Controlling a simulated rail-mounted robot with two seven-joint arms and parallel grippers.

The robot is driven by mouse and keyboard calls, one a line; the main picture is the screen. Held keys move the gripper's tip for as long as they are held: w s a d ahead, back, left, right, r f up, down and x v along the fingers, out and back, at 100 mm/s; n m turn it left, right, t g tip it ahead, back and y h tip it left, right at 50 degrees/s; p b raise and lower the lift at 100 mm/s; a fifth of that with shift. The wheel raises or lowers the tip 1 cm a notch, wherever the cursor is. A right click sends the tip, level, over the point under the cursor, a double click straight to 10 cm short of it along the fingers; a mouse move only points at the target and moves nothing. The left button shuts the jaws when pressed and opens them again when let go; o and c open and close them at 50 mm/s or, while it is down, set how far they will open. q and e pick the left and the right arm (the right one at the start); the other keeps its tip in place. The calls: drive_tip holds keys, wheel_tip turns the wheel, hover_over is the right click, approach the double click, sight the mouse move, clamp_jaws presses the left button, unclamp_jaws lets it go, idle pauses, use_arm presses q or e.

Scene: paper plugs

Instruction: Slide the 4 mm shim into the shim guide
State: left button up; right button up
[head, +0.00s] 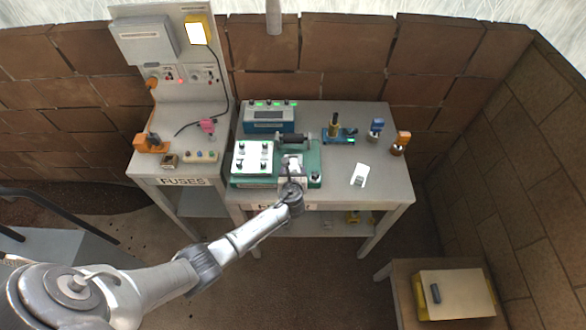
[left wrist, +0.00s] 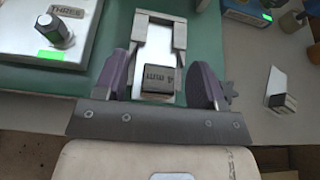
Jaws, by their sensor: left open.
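In the left wrist view a grey U-shaped frame (left wrist: 140,30), which looks like the shim guide, stands on the green base. A white plate (left wrist: 158,50) shows between its arms. A dark block (left wrist: 160,84) with lettering I cannot read surely sits at the plate's near end. My left gripper (left wrist: 162,80) is open, with one purple finger on each side of this block and visible gaps to it. In the head view my left gripper (head: 292,168) covers much of this spot. Another white plate with a small dark block (left wrist: 280,98) lies to the right, also in the head view (head: 360,175). I cannot tell which is the 4 mm shim.
A white panel with knobs (head: 253,157) stands left on the green base (head: 314,168). A blue-grey box (head: 269,119) is behind. A blue stand (head: 339,134) and stamp-like tools (head: 400,143) are at the right.

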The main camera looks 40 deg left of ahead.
use_arm(q)
drive_tip(key=shift+s+d+p, duration=0.95)
drive_tip(key=shift+s+d, duration=0.35)
drive_tip(key=shift+s, duration=0.2)
drive_tip(key=shift+s+d+r, duration=0.2)
drive_tip(key=shift+s+d, duration=0.05)
drive_tip(key=shift+s, duration=0.05)
drive_tip(key=p+v, duration=0.1)
drive_tip(key=v, duration=1.2)
